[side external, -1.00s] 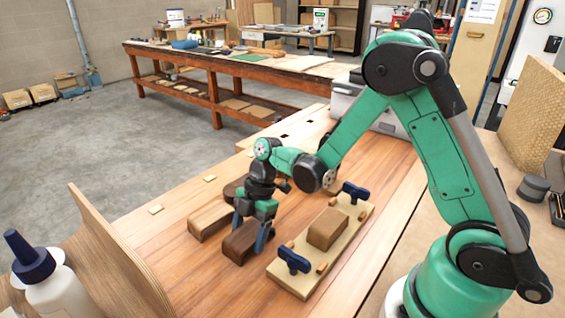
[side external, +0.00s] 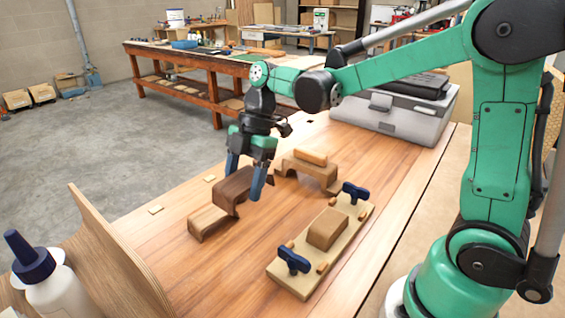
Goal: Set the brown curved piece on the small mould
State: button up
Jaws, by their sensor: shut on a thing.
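The dark brown curved piece (side external: 232,187) is in my gripper (side external: 243,187), which is shut on it and holds it up off the bench. It looks roughly level, and part of it is hidden by the fingers. The small mould appears to be the rounded light-brown block (side external: 326,229) on a pale board (side external: 291,277), to the right of and nearer the camera than my gripper. Two dark blue knobs, one (side external: 293,261) in front and one (side external: 355,192) behind, stand at the board's ends. The block's top is bare.
A lighter brown arched piece (side external: 208,222) lies on the bench just below and left of the held piece. A grey case (side external: 395,118) is at the back. Bench is clear before the board.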

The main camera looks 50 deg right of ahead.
notch_tip(320, 180, up, 7)
jog(key=shift+d+f, duration=0.1)
jog(key=s+d+f, duration=0.3)
jog(key=d, duration=0.2)
send_over(329, 221)
jog(key=f, duration=0.4)
jog(key=shift+w+d+f, duration=0.1)
jog(key=shift+w+f, duration=0.2)
jog(key=shift+w, duration=0.05)
jog(key=shift+s+d+f, duration=0.1)
jog(key=shift+s+f, duration=0.25)
jog(key=shift+f, duration=2.45)
jog(key=shift+f, duration=1.7)
jog(key=o, duration=1.3)
jog(key=shift+r, duration=0.1)
